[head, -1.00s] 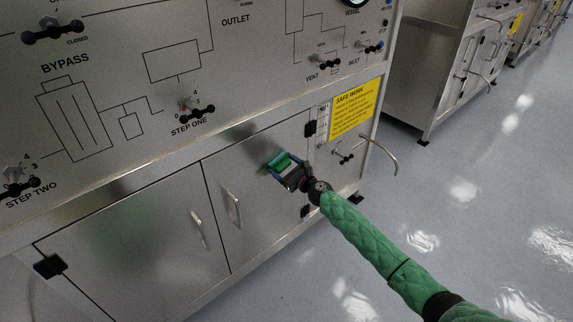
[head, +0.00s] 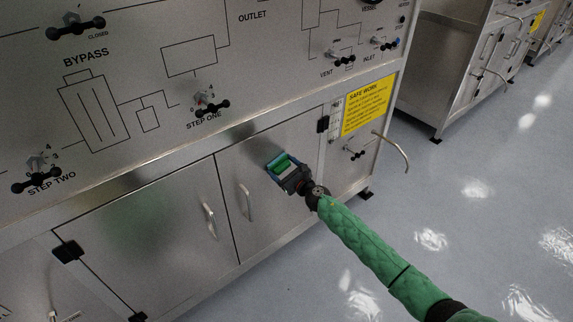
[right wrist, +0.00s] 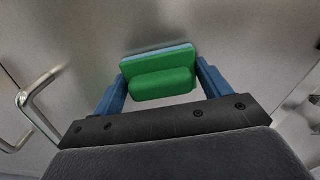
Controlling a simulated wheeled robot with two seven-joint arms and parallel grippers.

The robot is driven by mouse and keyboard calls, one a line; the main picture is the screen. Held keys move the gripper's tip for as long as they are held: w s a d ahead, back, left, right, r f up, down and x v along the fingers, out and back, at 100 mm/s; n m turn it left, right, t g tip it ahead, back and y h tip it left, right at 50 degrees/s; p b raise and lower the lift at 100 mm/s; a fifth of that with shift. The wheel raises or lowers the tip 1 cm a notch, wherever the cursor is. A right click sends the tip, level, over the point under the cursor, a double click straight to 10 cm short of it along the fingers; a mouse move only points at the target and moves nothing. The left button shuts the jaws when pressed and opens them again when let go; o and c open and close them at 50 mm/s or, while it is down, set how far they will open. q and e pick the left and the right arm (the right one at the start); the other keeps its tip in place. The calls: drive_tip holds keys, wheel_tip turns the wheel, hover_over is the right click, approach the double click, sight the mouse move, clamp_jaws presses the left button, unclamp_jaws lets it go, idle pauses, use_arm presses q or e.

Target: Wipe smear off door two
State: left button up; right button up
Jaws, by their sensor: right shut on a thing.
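Two steel cabinet doors sit under the panel: a left door (head: 150,250) and a right door (head: 232,170), with no numbers that I can read. A faint greenish patch (head: 128,222) shows on the left door; I cannot tell whether it is a smear or a reflection. A dark smudge or shadow (head: 262,133) lies near the right door's top. My right gripper (head: 284,165) is shut on a green-handled wiping block (right wrist: 163,84) with a light blue pad. The block is before the right door; I cannot tell if it touches. My left gripper is out of view.
Vertical handles stick out from the left door (head: 209,221) and right door (head: 246,202). Black valve knobs (head: 212,107) project from the panel above. A yellow sign (head: 367,105) and a curved pipe (head: 397,150) are at the right. The floor (head: 450,200) there is clear.

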sight(270, 169)
drive_tip(key=shift+s+a+p, duration=0.3)
drive_tip(key=shift+s+a, duration=0.3)
drive_tip(key=shift+a, duration=0.35)
drive_tip(key=shift+s+a+p, duration=0.3)
drive_tip(key=shift+s+a, duration=0.3)
drive_tip(key=shift+a, duration=0.3)
drive_tip(key=shift+r+p, duration=0.35)
drive_tip(key=shift+r, duration=0.05)
drive_tip(key=shift+w+d+f+b, duration=0.15)
drive_tip(key=shift+w+d+b, duration=0.35)
drive_tip(key=shift+d, duration=0.2)
drive_tip(key=shift+w+d+b, duration=0.45)
drive_tip(key=shift+w+d, duration=0.3)
drive_tip(key=shift+d, duration=0.2)
drive_tip(key=shift+w+d+b, duration=0.65)
drive_tip(key=shift+w+d, duration=0.05)
drive_tip(key=shift+d, duration=0.35)
drive_tip(key=shift+w+d+b, duration=0.7)
drive_tip(key=shift+d, duration=0.35)
drive_tip(key=shift+w+d+b, duration=0.65)
drive_tip(key=shift+w+d, duration=0.05)
drive_tip(key=shift+d, duration=0.5)
drive_tip(key=shift+w, duration=0.2)
